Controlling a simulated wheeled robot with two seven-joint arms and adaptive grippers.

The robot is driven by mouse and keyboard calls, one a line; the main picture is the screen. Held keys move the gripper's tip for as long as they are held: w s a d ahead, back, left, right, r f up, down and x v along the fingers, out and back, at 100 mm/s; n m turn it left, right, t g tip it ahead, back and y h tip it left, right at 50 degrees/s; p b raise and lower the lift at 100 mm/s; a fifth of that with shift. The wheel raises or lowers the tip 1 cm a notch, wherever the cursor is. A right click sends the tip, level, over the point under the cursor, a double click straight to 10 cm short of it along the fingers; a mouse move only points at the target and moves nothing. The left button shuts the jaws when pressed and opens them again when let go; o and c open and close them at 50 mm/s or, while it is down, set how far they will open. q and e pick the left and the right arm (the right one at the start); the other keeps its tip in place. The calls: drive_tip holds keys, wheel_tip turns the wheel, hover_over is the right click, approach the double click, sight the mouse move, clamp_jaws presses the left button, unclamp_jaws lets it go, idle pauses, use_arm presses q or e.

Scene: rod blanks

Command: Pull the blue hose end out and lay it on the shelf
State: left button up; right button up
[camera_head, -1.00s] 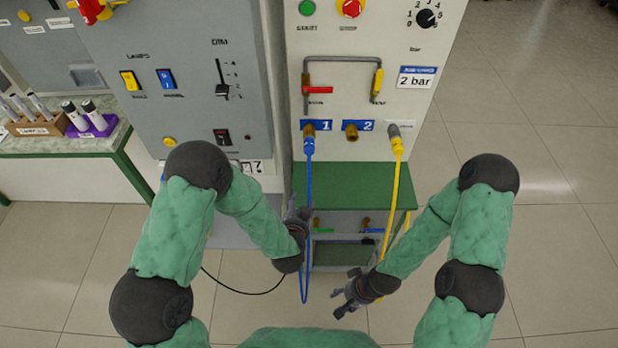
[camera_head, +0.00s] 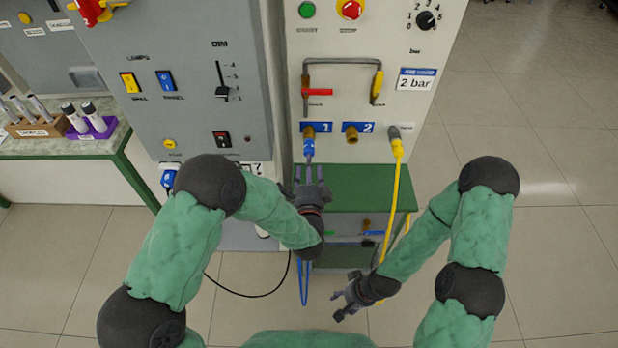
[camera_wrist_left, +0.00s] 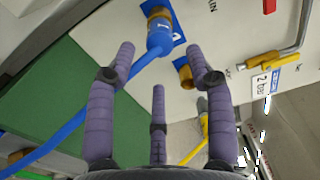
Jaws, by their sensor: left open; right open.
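The blue hose end (camera_head: 309,148) sits in the brass port marked 1 on the white panel, and its hose hangs down past my left gripper. In the left wrist view the hose end (camera_wrist_left: 159,38) is ahead, beyond and between the fingertips, apart from them. My left gripper (camera_head: 311,176) is open and empty just below it. The green shelf (camera_head: 370,190) is below the panel, partly hidden by my left gripper and arm. My right gripper (camera_head: 345,296) is open and empty, low in front of the stand.
A yellow hose end (camera_head: 397,148) is in the port at the right, its hose hanging near my right arm. Brass port 2 (camera_head: 351,134) is empty. A red-handled valve (camera_head: 318,92) is above. A bench (camera_head: 90,146) with tubes stands at the left.

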sight(309, 151)
use_arm(q)
drive_tip(key=shift+w+a+b, duration=0.15)
drive_tip(key=shift+w+b, duration=0.7)
drive_tip(key=shift+w, duration=3.05)
clamp_jaws()
drive_tip(key=shift+s, duration=0.35)
drive_tip(key=shift+s, duration=0.3)
drive_tip(key=shift+s+p, duration=0.55)
drive_tip(key=shift+s, duration=1.45)
drive_tip(key=shift+s+d+p, duration=0.2)
drive_tip(key=shift+s+p, duration=0.35)
drive_tip(key=shift+s, duration=2.35)
